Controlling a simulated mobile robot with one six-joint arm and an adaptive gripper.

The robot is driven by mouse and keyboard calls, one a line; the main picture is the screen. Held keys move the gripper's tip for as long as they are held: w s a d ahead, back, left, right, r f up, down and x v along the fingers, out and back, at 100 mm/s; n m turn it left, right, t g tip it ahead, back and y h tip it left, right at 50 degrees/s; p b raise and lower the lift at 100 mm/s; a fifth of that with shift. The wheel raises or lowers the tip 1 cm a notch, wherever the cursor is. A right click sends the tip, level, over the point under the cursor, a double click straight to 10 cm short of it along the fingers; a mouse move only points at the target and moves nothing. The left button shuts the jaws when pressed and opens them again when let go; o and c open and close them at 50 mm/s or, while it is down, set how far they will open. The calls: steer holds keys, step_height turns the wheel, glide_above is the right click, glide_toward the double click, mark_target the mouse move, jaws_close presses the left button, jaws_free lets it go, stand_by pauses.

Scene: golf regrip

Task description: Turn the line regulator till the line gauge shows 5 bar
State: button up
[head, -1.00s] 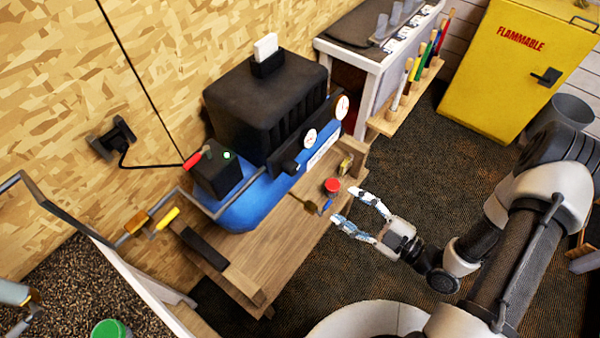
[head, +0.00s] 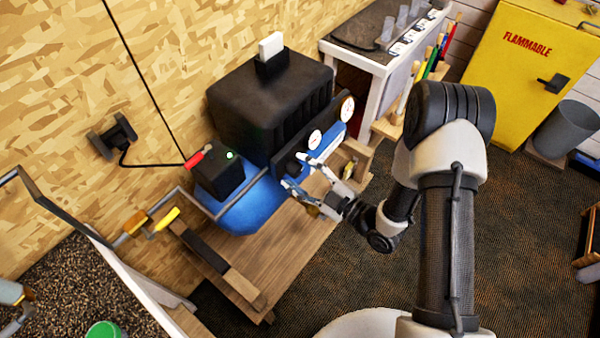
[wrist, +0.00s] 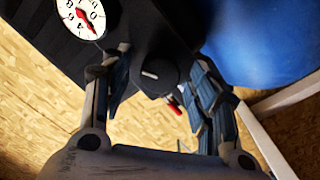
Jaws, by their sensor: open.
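The line regulator is a black round knob (wrist: 158,86) with a white mark on its face, on the compressor's front. In the wrist view my gripper (wrist: 162,62) is open, with one finger on each side of the knob. I cannot tell whether either finger touches it. A white gauge (wrist: 82,17) with a red needle is beside the knob, partly cut off by the frame's top; its reading is unclear. In the head view my gripper (head: 297,170) is at the compressor's front, below the nearer gauge (head: 314,139). A second gauge (head: 347,108) is farther right.
The black and blue compressor (head: 270,100) stands on a wooden bench (head: 265,255) against the wall. A black box (head: 218,172) with a red lever and green light is at its left. A yellow cabinet (head: 510,75) and grey bin (head: 568,130) stand at the right.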

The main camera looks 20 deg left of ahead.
steer(key=shift+a, duration=0.15)
steer(key=c, duration=1.1)
steer(key=shift+o, duration=0.2)
steer(key=shift+m, duration=0.3)
